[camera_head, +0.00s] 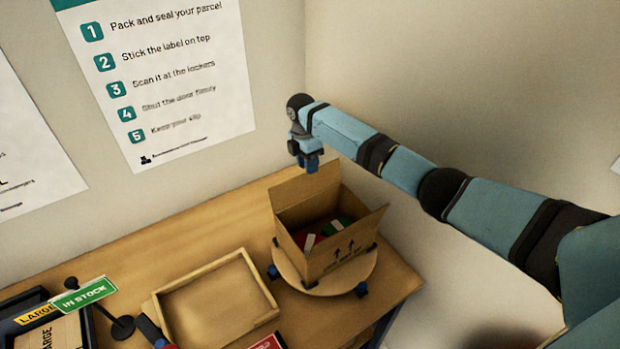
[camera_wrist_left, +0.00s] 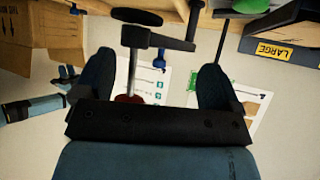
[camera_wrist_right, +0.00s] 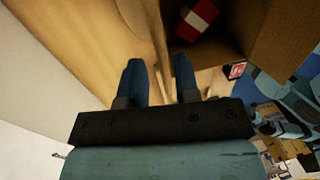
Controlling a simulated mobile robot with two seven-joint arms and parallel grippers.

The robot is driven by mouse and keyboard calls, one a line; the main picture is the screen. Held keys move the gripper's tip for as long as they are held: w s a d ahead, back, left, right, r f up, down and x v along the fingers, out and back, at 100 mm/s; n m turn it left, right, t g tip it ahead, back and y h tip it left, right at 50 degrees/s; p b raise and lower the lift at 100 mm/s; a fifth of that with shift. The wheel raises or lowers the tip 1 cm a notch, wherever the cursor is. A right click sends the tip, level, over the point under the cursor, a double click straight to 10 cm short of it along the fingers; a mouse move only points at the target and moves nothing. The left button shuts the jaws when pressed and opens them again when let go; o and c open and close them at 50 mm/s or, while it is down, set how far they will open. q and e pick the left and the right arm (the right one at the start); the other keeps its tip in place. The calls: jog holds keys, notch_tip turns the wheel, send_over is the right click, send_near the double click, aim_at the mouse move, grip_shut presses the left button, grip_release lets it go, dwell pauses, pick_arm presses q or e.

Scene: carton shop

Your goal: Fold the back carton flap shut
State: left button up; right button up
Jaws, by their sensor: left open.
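The open carton (camera_head: 335,256) stands on a round wooden turntable (camera_head: 290,268) with red, green and white items inside. Its back flap (camera_head: 303,192) stands up, and a right side flap (camera_head: 361,226) tilts outward. My right gripper (camera_head: 309,166) points down at the top of the back flap. In the right wrist view its fingers (camera_wrist_right: 161,78) are a little apart, with a cardboard edge (camera_wrist_right: 158,45) between them; contact is unclear. My left gripper (camera_wrist_left: 155,82) shows in the left wrist view, wide open and away from the carton (camera_wrist_left: 50,28).
A wooden tray (camera_head: 262,294) lies left of the carton. A green "IN STOCK" sign (camera_head: 84,295) and a "LARGE" bin (camera_head: 45,310) stand farther left. The wall is close behind the bench. In the left wrist view a dark-handled stand (camera_wrist_left: 150,38) shows beyond the left fingers.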

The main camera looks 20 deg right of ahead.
send_over(312, 195)
jog(key=w, duration=0.1)
notch_tip(312, 195, down, 6)
jog(key=shift+a+f+p, duration=0.1)
jog(key=shift+p, duration=0.2)
jog(key=shift+c, duration=0.3)
grip_shut()
